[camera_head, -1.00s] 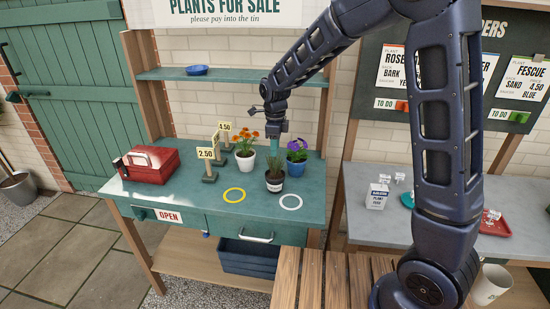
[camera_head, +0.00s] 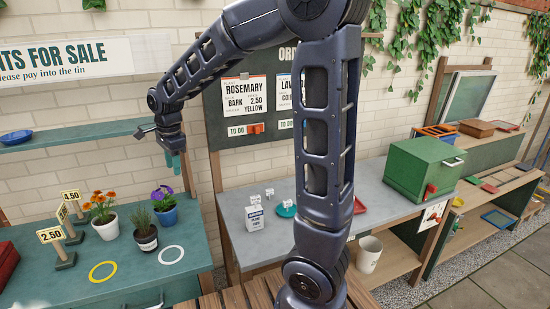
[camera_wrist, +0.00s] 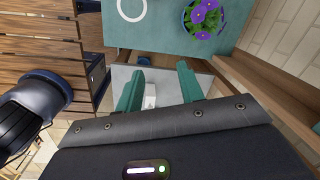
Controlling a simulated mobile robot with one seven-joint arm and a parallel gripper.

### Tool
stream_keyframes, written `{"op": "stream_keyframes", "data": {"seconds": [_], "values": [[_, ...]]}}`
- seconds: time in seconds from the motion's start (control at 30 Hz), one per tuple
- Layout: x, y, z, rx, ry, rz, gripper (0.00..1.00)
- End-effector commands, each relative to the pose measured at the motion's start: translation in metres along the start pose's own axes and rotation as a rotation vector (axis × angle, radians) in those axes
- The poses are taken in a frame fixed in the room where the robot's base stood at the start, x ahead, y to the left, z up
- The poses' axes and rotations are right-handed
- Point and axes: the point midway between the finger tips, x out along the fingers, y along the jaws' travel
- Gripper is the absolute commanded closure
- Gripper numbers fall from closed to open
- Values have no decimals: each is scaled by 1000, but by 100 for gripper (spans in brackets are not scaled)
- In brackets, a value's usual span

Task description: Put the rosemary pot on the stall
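The rosemary pot (camera_head: 146,240), a dark and white banded pot with a thin-leaved green plant, stands upright on the green stall table (camera_head: 205,262). It stands between a yellow ring (camera_head: 103,271) and a white ring (camera_head: 171,255), apart from my gripper. My gripper (camera_head: 175,165) hangs above the stall's right end, higher than the pots. In the wrist view its two green fingers (camera_wrist: 160,72) are apart with nothing held between them. The rosemary pot is not visible in the wrist view.
An orange-flowered pot (camera_head: 104,220) and a purple-flowered pot (camera_head: 164,207) stand behind the rosemary, with price signs (camera_head: 63,245) at left. A wooden post (camera_head: 187,165) is close to my gripper. A grey table (camera_head: 240,247) with a green box (camera_head: 422,168) stands to the right.

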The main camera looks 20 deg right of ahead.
Motion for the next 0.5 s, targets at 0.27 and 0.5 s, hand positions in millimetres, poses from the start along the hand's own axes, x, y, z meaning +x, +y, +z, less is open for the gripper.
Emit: {"op": "stream_keyframes", "data": {"seconds": [0.27,0.5], "values": [[-49,62,-87,-316,23,-89,62],[-75,127,-139,-596,92,-146,62]]}}
